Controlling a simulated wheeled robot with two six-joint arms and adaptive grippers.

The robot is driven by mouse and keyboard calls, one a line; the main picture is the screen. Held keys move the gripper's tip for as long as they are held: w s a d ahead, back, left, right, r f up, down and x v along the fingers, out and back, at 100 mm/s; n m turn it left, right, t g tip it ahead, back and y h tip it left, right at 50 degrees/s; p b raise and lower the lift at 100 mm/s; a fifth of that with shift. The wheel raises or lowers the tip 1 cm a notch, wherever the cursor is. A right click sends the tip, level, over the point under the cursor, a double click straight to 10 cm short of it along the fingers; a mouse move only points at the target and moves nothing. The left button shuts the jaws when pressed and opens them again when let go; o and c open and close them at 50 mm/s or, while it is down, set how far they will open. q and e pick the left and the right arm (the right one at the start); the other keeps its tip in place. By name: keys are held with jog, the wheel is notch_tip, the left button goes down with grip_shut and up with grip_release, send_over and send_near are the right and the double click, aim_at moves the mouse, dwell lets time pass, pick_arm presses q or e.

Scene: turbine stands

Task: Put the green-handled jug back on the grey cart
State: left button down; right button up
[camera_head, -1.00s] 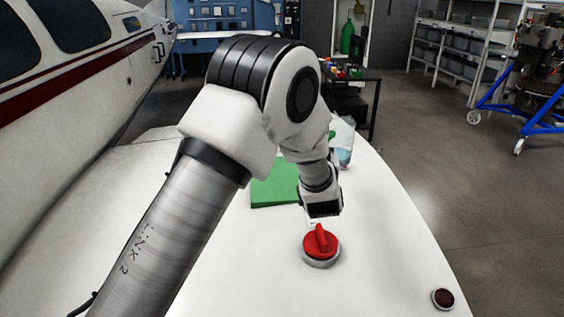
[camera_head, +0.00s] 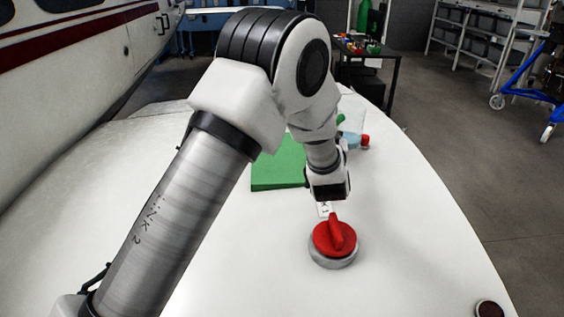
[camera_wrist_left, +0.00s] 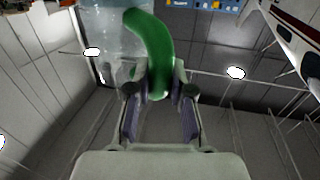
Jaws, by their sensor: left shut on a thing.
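The clear jug (camera_head: 353,130) with a green handle (camera_head: 341,119) shows at the far side of the white wing surface, partly hidden behind my left arm. In the left wrist view the curved green handle (camera_wrist_left: 150,45) runs between the two fingers of my left gripper (camera_wrist_left: 160,92), which is shut on it. The clear jug body (camera_wrist_left: 105,35) is beyond the handle. In the head view my left gripper is hidden behind its wrist. I cannot tell whether the jug touches the surface. A dark grey cart (camera_head: 378,70) with small items on top stands behind the wing. My right gripper is out of view.
On the white wing (camera_head: 410,220) are a green block (camera_head: 278,167), a red-handled round piece (camera_head: 335,238) in front of the wrist, and a dark disc (camera_head: 489,309). A small red object (camera_head: 365,141) is beside the jug. Open floor (camera_head: 455,130) lies at right.

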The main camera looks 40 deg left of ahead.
pick_arm(q)
jog(key=s+a+f+p, duration=0.1)
jog(key=s+a, duration=0.2)
jog(key=s, duration=0.1)
jog(key=s+a+f+p, duration=0.1)
jog(key=s+a, duration=0.2)
jog(key=s, duration=0.1)
jog(key=s+a+f+p, duration=0.1)
jog(key=s+a, duration=0.2)
jog(key=s, duration=0.1)
jog(key=shift+s+f+p, duration=0.2)
jog(key=shift+f+p, duration=0.15)
jog(key=shift+f, duration=0.05)
jog(key=shift+w+f, duration=0.2)
jog(key=shift+f, duration=0.15)
jog(key=shift+s+a+f, duration=0.1)
jog(key=c, duration=1.3)
grip_release()
jog(key=shift+o, duration=1.3)
